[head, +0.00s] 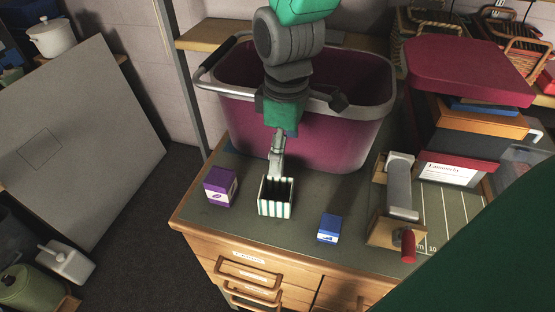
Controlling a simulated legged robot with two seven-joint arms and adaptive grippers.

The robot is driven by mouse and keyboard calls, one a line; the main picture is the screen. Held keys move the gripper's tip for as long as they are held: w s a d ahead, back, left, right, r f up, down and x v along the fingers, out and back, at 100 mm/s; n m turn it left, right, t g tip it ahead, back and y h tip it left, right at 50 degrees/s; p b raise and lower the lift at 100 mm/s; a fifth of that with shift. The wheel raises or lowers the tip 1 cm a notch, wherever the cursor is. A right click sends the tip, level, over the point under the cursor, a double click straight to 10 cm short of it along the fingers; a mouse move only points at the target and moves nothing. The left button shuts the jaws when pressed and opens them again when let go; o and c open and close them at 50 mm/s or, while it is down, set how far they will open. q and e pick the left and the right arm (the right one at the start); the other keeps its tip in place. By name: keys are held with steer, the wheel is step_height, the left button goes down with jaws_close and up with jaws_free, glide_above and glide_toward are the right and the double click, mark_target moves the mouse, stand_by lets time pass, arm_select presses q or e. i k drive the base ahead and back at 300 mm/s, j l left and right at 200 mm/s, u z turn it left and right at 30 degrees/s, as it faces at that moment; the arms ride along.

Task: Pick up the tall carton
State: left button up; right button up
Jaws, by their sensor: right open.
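A purple carton (220,187) stands upright near the left edge of the worktop and looks like the tallest of the small boxes. A shorter blue carton (329,228) stands near the front edge. Between them stands a white box with dark green stripes (275,209), which looks open at the top. My right gripper (276,186) reaches down from above at the striped box, to the right of the purple carton and apart from it. Its dark fingertips overlap the box's opening; I cannot tell how deep they are. It is open. My left gripper is not in view.
A large purple tub (330,140) stands right behind the striped box. A roller device with a red handle (402,195) and a stack of boxes (480,135) fill the right side. The worktop (285,237) is bare in front of the striped box.

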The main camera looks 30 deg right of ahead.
mark_target(220, 185)
steer(key=k, duration=1)
